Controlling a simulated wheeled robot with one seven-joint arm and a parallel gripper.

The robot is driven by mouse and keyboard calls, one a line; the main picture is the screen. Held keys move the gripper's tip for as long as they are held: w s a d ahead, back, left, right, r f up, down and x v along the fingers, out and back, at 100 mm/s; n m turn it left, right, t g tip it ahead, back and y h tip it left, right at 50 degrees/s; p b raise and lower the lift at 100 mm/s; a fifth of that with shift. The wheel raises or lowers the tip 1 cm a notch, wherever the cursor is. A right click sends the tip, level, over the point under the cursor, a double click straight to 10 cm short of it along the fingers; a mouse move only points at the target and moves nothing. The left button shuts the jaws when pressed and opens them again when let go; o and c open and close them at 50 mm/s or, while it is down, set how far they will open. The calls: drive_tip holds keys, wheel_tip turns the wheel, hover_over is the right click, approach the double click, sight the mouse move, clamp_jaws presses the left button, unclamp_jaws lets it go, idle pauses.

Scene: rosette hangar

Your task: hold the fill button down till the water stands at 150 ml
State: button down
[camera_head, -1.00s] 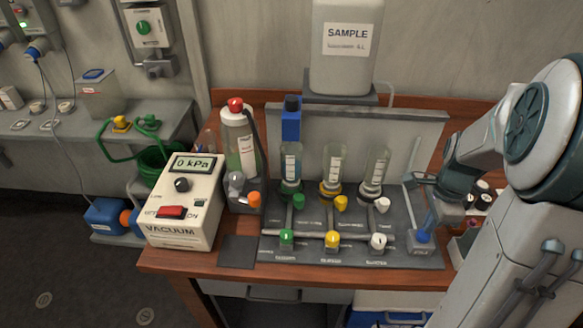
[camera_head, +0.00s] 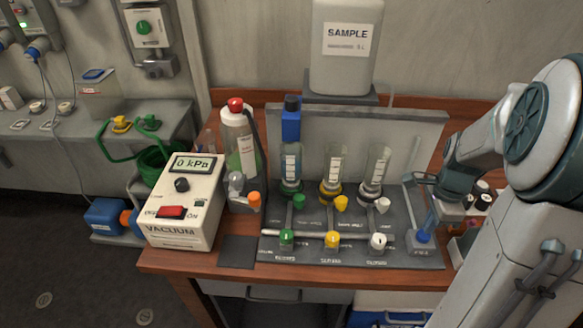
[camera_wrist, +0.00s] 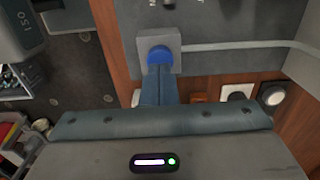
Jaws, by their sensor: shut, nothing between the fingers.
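The blue fill button (camera_head: 422,236) sits at the right front of the grey panel (camera_head: 390,256). In the wrist view the button (camera_wrist: 158,54) is a blue round cap on a grey square block. My gripper (camera_head: 428,214) is shut and empty, pointing down at the button. In the wrist view its fingertips (camera_wrist: 158,72) overlap the button's near edge; I cannot tell whether they press it. Three clear graduated vessels stand on the panel: left (camera_head: 291,165), middle (camera_head: 332,168) and right (camera_head: 376,168). No water level can be read in any of them.
A white SAMPLE tank (camera_head: 345,60) stands behind the panel. Green, yellow and white valve knobs stick up from the panel left of my gripper. A vacuum box (camera_head: 183,205) reading 0 kPa and a red-capped bottle (camera_head: 240,140) stand at the left.

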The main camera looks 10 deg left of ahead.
sight(424, 236)
drive_tip(key=shift+f, duration=0.2)
drive_tip(key=shift+f+b, duration=0.95)
drive_tip(key=shift+f, duration=0.1)
drive_tip(key=shift+s+f, duration=0.15)
drive_tip(key=shift+f, duration=0.05)
drive_tip(key=shift+s+a+f, duration=0.1)
drive_tip(key=shift+f, duration=0.1)
idle(1.2)
drive_tip(key=shift+r, duration=0.1)
drive_tip(key=shift+w+r+p, duration=0.15)
drive_tip(key=shift+r+p, duration=1.25)
drive_tip(key=shift+r, duration=0.5)
drive_tip(key=shift+w+r+p, duration=0.1)
drive_tip(key=shift+r+p, duration=1.25)
drive_tip(key=shift+r, duration=0.5)
